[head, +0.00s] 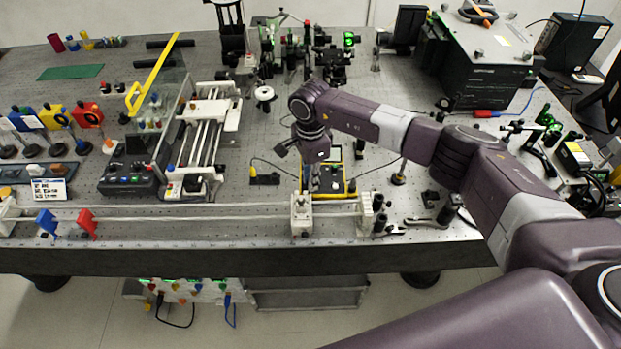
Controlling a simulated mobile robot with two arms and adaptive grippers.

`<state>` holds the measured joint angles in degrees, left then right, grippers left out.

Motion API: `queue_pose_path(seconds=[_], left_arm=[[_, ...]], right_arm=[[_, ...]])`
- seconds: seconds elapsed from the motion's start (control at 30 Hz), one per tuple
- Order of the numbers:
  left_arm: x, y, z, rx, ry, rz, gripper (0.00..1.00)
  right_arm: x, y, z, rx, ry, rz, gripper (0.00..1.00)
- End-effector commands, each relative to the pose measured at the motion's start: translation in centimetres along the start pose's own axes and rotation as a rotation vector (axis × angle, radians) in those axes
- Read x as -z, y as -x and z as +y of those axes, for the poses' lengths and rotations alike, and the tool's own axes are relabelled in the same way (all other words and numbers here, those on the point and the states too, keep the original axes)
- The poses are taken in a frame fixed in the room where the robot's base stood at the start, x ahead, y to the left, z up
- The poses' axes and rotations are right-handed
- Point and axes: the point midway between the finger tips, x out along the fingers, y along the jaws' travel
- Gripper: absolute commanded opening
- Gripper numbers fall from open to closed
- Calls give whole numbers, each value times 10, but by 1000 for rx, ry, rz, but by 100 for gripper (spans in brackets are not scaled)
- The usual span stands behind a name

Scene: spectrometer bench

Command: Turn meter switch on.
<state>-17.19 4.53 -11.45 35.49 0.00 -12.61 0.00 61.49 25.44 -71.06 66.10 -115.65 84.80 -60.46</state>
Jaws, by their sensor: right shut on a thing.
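The meter (350,186) is a yellow-framed device with a dark and grey face, lying on the bench near its front middle. My right gripper (313,186) reaches down over the left part of the meter from the arm that comes in from the right. Its fingers look closed at the meter's face, on what seems to be the meter switch. The fingers and wrist hide the switch, so its setting cannot be seen. My left gripper is not in view.
A white carriage (301,215) on a long rail (250,208) stands just in front of the meter. A dark cable (375,168) runs to the meter's right. Left stands a slide apparatus (205,130). Optics mounts (330,62) stand behind. Bare bench (255,140) shows left of the gripper.

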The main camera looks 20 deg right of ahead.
Motion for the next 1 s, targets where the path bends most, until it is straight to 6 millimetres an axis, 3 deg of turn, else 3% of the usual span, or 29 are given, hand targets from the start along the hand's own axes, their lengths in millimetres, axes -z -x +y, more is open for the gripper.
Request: queue_pose_path(seconds=[0.47, 1.0], left_arm=[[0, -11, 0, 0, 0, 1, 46], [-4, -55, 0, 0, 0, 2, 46]], right_arm=[[0, -2, 0, 1, -89, 0, 0], [0, -3, -1, 3, -555, 0, 0]])
